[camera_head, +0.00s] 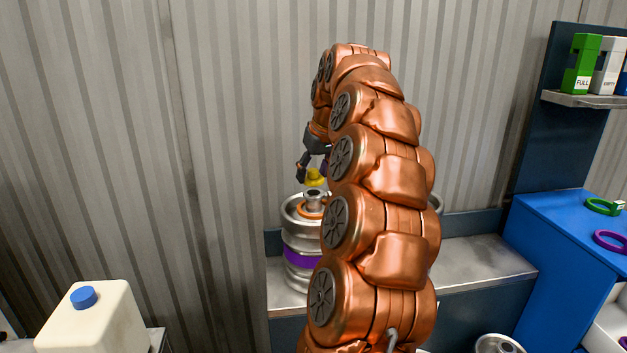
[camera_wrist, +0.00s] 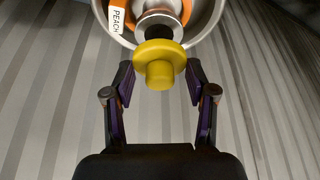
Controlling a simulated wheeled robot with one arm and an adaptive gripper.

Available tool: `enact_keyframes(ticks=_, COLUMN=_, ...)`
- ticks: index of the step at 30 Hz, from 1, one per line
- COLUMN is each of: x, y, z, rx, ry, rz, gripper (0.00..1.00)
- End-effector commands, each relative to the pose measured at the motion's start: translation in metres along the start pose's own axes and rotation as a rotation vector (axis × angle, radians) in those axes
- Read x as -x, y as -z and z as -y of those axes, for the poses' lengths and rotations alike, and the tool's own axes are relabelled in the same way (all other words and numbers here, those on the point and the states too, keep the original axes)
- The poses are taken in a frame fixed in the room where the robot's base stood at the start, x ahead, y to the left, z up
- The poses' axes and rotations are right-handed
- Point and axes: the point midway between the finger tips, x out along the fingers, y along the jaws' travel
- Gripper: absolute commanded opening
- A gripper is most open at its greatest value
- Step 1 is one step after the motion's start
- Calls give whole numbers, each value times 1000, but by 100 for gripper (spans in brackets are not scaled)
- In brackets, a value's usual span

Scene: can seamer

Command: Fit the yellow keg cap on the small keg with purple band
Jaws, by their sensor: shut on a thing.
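The small keg with the purple band (camera_head: 298,257) stands upright on the metal bench, partly hidden behind my arm. An orange ring with a white PEACH tag (camera_wrist: 115,19) lies around its neck. The yellow keg cap (camera_head: 315,179) is right above the keg's neck; it also shows in the wrist view (camera_wrist: 158,62). My gripper (camera_head: 311,170) is shut on the cap, with its two fingers on either side in the wrist view (camera_wrist: 159,72). A dark piece shows between cap and neck; whether the cap touches the neck I cannot tell.
A metal bench (camera_head: 485,262) runs along the corrugated wall. A blue cabinet (camera_head: 560,235) at right bears a green ring (camera_head: 601,206) and a purple ring (camera_head: 610,241). A shelf (camera_head: 585,100) holds FULL and EMPTY tags. A white jug (camera_head: 92,322) stands at lower left.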

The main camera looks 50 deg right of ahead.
Motion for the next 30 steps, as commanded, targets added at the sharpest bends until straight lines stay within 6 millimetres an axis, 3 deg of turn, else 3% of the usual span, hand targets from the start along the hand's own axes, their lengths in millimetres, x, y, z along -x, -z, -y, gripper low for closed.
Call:
enact_keyframes(ticks=7, x=-19, y=-9, z=0, rx=-1, ry=2, rz=0, gripper=32)
enact_keyframes(ticks=22, x=-27, y=-12, z=0, rx=0, ry=1, rz=-1, gripper=32)
enact_keyframes(ticks=23, x=-26, y=-11, z=0, rx=0, ry=0, rz=-1, gripper=59)
enact_keyframes(ticks=30, x=-26, y=-11, z=0, rx=0, ry=0, rz=-1, gripper=81)
